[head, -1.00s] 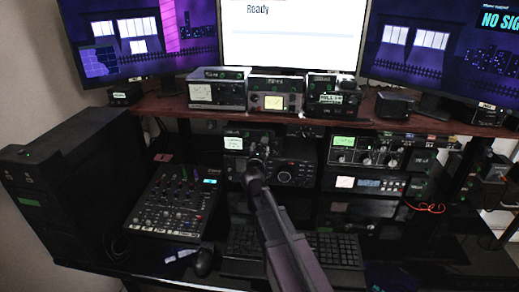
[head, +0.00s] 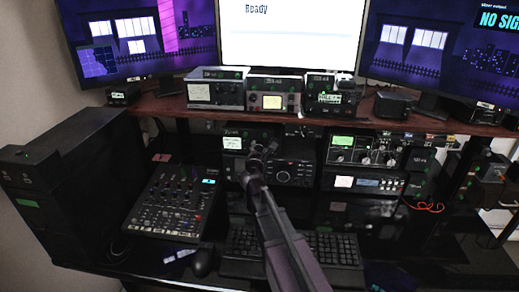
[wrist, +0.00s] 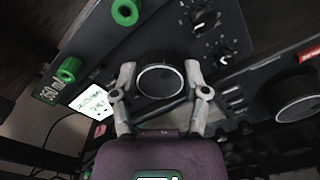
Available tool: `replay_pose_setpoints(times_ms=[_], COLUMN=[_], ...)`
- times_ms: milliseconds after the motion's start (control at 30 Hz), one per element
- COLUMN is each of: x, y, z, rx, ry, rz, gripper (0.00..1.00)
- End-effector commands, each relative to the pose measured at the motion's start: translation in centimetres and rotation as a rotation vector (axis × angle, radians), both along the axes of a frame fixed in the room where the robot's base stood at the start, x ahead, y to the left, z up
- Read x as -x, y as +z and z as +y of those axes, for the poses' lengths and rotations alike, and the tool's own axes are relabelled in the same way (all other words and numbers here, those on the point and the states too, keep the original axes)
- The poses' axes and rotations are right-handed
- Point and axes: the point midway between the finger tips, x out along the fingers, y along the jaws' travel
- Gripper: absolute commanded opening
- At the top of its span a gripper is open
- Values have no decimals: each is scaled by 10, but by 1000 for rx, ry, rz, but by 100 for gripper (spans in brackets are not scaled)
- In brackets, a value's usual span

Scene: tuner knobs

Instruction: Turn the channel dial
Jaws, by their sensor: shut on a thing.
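A round black knob with a pale rim, which I take as the channel dial (wrist: 160,80), sits on the dark radio panel in the wrist view. My gripper (wrist: 158,77) has one fingertip on each side of it and is shut on it. In the head view my gripper (head: 262,150) is at the upper left of the black radio (head: 300,173) and hides the held knob. A second, larger knob (wrist: 295,95) is to the right in the wrist view. I cannot read a pointer mark on the held knob.
Small knobs (wrist: 205,18) and green round parts (wrist: 125,11) stick out near my fingers. A lit white display (wrist: 90,103) is at the left. In the head view, a mixer (head: 172,205), keyboard (head: 300,247) and mouse (head: 202,262) occupy the desk below.

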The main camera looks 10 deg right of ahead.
Motion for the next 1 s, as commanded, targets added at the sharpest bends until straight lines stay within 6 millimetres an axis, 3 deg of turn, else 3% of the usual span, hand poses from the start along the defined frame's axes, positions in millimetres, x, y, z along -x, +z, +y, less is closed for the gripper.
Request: replay_pose_setpoints(times_ms=[400,967,1000], x=[-1,-1,-1], y=[0,0,0], z=[-1,0,0], rx=[-242,-283,-283], ry=[-1,-1,-1], rz=[-79,-93,-93], gripper=[12,12,71])
